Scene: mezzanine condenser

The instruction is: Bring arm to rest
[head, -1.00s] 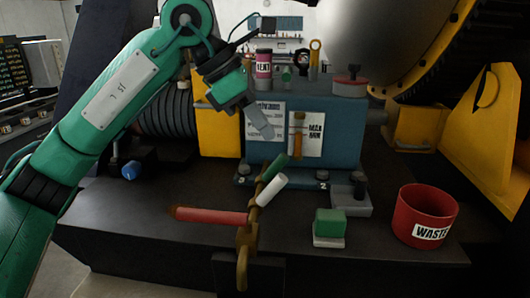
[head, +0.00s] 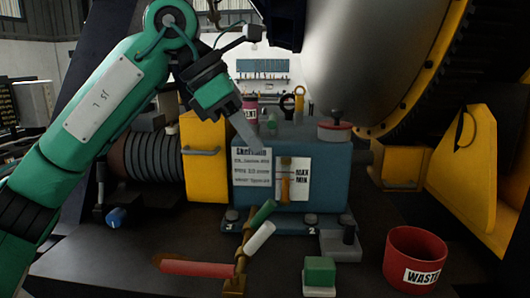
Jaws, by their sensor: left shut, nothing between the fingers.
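My left arm (head: 90,120) is green and comes in from the left, bent at an elbow near the top. My left gripper (head: 246,136) points down and to the right, its fingers shut and empty. Its tip is in front of the upper left part of the blue box (head: 325,180); whether it touches the box I cannot tell. My right gripper is not in view.
A red waste bin (head: 414,258) stands at the lower right. A red-handled lever (head: 197,268), a white handle (head: 260,237) and a green block (head: 320,270) are at the front. A large metal drum (head: 365,60) fills the upper right.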

